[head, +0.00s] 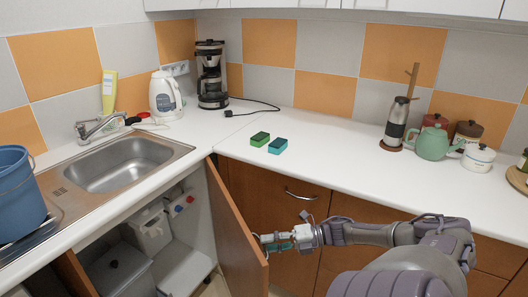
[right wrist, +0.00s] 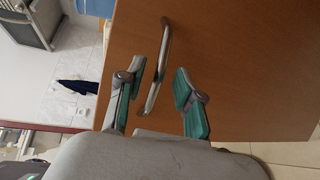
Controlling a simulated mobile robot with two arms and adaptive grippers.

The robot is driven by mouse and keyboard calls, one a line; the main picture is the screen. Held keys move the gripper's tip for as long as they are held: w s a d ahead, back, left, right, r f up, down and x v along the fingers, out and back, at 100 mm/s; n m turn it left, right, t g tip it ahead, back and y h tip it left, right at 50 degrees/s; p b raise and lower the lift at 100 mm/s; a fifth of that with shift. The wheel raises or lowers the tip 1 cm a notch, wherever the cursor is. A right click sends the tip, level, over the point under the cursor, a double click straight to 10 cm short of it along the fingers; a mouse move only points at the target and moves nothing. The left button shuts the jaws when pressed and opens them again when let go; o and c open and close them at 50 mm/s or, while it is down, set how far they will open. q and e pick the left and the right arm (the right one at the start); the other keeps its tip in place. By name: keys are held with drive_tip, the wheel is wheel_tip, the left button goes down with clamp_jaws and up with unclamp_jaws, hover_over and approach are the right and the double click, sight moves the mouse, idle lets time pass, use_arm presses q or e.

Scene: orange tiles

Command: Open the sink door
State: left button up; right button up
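The brown sink door (head: 238,236) stands swung well out from the cabinet under the sink (head: 125,163), so the inside shows. My right gripper (head: 277,241) is at the door's outer face, near its free edge. In the right wrist view, the door (right wrist: 235,65) fills much of the picture. Its curved metal handle (right wrist: 163,50) runs between the two green-padded fingers of my right gripper (right wrist: 158,98). The fingers are apart, with visible gaps to the handle. My left gripper is not in view.
Inside the cabinet are a grey bin (head: 118,270) and white boxes with pipes (head: 152,228). A blue bucket (head: 16,195) stands by the sink at left. Brown drawers with a handle (head: 300,194) lie right of the door. Two sponges (head: 277,146) lie on the white counter.

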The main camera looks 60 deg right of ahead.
drive_tip(key=v, duration=1)
